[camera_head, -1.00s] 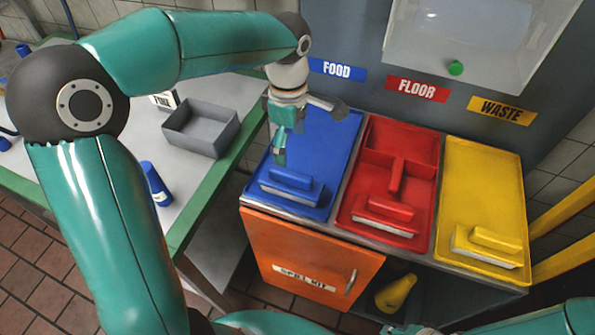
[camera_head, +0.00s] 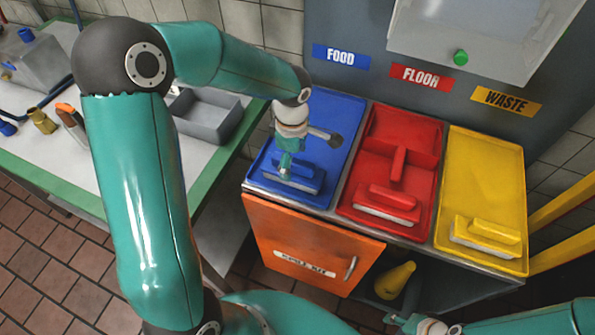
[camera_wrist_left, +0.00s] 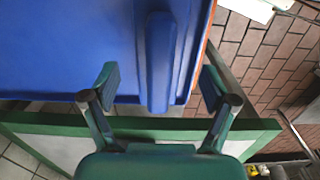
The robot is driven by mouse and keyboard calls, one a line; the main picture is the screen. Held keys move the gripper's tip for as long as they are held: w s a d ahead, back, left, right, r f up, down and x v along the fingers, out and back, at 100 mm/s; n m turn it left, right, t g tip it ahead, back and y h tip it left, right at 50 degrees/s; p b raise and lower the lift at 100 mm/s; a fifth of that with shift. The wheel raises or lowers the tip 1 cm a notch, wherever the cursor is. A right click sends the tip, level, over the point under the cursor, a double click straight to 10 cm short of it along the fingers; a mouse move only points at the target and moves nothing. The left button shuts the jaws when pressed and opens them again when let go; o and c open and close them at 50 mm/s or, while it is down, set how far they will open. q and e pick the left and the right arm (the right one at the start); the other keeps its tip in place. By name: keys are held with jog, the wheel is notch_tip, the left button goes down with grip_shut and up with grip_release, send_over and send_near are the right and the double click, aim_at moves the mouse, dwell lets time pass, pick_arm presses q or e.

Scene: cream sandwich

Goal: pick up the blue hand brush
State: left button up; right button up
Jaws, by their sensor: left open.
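The blue hand brush (camera_head: 306,183) lies at the front end of the blue tray (camera_head: 338,112), under the FOOD label. My left gripper (camera_head: 286,165) is directly over the brush, pointing down. In the left wrist view the open fingers (camera_wrist_left: 160,82) stand on either side of the raised blue brush handle (camera_wrist_left: 160,50), with gaps on both sides. The fingers do not appear to touch it. The gripper hides part of the brush in the head view. My right gripper (camera_head: 425,324) shows only partly at the bottom edge, and its jaws are unclear.
A red tray (camera_head: 412,150) with a red brush (camera_head: 388,203) and a yellow tray (camera_head: 485,165) with a yellow brush (camera_head: 488,235) lie to the right. A table with a grey bin (camera_head: 208,116) is at the left. An orange door (camera_head: 310,245) is below the blue tray.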

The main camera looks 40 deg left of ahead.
aim_at(294, 168)
pick_arm(q)
jog(key=shift+w+f+p, duration=0.15)
jog(key=shift+f+p, duration=0.2)
jog(key=shift+f, duration=1.6)
jog(key=c, duration=1.4)
jog(key=shift+o, duration=0.2)
jog(key=shift+r, duration=0.1)
notch_tip(294, 168, up, 20)
jog(key=b, duration=0.1)
jog(key=o, duration=0.7)
jog(key=c, duration=0.4)
